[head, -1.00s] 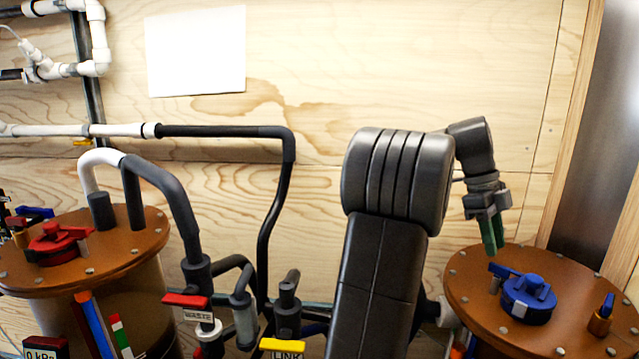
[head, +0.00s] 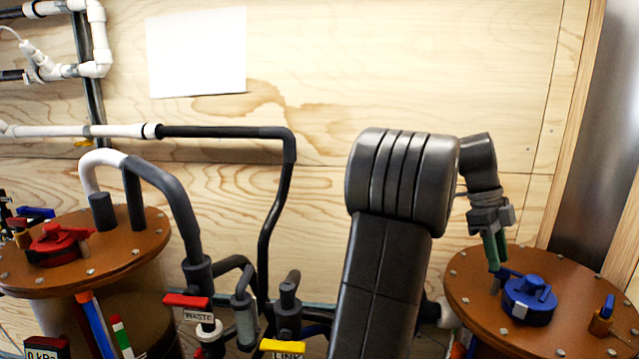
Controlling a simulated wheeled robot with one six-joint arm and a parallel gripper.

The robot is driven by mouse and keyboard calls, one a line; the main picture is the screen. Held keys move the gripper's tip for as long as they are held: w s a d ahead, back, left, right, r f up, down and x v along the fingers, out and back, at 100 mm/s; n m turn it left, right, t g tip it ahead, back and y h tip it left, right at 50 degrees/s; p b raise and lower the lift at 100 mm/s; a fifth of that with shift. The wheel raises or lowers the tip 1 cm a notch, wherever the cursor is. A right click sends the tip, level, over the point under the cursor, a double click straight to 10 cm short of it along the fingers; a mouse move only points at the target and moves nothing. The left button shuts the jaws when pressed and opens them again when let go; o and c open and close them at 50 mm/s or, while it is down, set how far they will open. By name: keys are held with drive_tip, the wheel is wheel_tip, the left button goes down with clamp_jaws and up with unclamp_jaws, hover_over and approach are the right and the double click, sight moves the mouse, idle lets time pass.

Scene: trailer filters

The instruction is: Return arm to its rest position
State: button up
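My gripper (head: 497,268) points down at the right, its green fingertips over the left part of the right filter's brown lid (head: 560,300). The tips are close to the left end of the blue handle (head: 528,296) on that lid; I cannot tell whether they touch it. The fingers look close together, and the gap between them is too small to judge. My dark arm rises from the bottom centre and bends over towards the right lid.
The left filter (head: 85,245) has a brown lid with a red handle (head: 58,242). Dark pipes with a red WASTE valve (head: 188,301) and a yellow LINK valve (head: 282,346) stand between the filters. A plywood wall (head: 330,90) with a white sheet (head: 196,52) is behind.

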drive_tip(key=v, duration=1.2)
drive_tip(key=x, duration=1.3)
drive_tip(key=shift+s+f, duration=0.1)
drive_tip(key=shift+f, duration=0.15)
drive_tip(key=shift+f+n, duration=0.25)
drive_tip(key=shift+n, duration=0.05)
drive_tip(key=n+t+b, duration=0.1)
drive_tip(key=n, duration=0.1)
drive_tip(key=shift+s+a+n+h, duration=0.1)
drive_tip(key=shift+n+h, duration=0.2)
drive_tip(key=n+t+b, duration=0.1)
drive_tip(key=n, duration=0.2)
drive_tip(key=n+t+b, duration=0.1)
drive_tip(key=n, duration=0.2)
drive_tip(key=shift+s+r+h, duration=0.15)
drive_tip(key=shift+h, duration=0.25)
